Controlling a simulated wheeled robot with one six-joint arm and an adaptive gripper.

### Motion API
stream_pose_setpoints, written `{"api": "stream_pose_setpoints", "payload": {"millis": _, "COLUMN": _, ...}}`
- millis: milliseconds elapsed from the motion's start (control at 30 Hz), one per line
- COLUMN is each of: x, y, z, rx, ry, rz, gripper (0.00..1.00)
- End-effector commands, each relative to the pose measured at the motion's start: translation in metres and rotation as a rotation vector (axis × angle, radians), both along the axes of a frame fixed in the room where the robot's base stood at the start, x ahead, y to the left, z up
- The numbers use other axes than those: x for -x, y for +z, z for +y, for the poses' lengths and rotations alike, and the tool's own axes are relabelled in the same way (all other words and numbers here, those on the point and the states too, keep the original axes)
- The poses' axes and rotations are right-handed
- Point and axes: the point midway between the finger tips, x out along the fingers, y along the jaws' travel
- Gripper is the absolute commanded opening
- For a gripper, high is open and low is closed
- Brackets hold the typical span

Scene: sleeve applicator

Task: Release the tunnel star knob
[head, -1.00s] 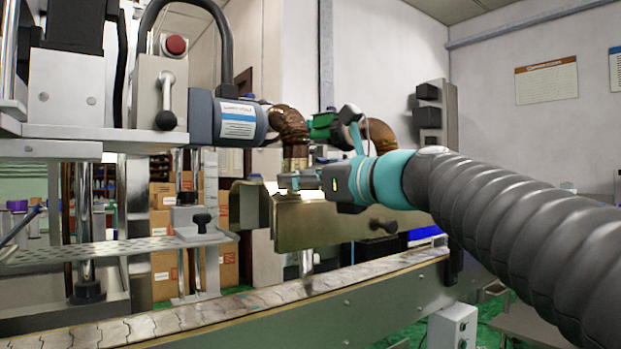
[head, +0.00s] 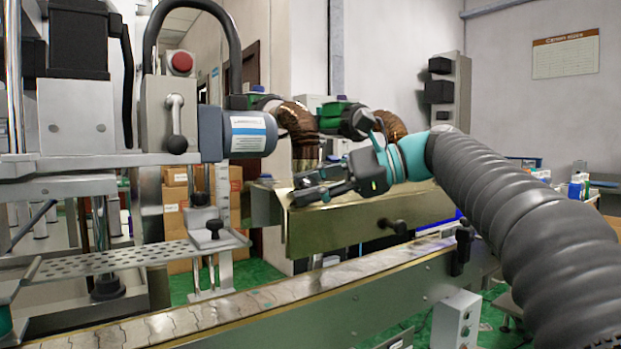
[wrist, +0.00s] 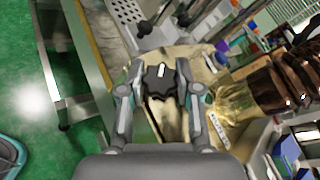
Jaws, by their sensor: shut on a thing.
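A black star knob (wrist: 160,84) with a lobed rim and a pale mark on it sits between my fingertips in the wrist view. My gripper (wrist: 160,72) is shut on it, one finger on each side. In the head view my gripper (head: 308,187) is at the top of the brass-coloured tunnel (head: 340,227), near its left end. The star knob cannot be told apart from the dark fingers there. The tunnel stands over the conveyor (head: 300,300). Another black knob (head: 398,227) sticks out of the tunnel's front side, clear of my gripper.
Brown ribbed ducts (head: 297,122) rise just behind my gripper. A grey cylinder with a label (head: 248,134) and a machine column stand to the left. A small black knob (head: 214,228) sits on a bracket by the perforated plate (head: 120,260). A grey control box (head: 458,320) is below the conveyor.

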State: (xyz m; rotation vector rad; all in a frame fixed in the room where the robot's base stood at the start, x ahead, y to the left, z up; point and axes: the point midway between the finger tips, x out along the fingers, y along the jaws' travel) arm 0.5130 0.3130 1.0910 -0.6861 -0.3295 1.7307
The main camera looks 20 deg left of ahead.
Motion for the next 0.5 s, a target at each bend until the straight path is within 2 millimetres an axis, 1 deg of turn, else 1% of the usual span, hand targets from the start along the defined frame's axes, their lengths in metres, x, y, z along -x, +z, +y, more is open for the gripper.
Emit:
{"api": "stream_pose_setpoints", "payload": {"millis": 200, "x": -0.0013, "y": -0.0004, "z": 0.0006, "rx": 0.055, "ry": 0.110, "rz": -0.067, "gripper": 0.00}}
{"api": "stream_pose_setpoints", "payload": {"millis": 500, "x": -0.0004, "y": -0.0001, "z": 0.0009, "rx": 0.104, "ry": 0.208, "rz": -0.123, "gripper": 0.00}}
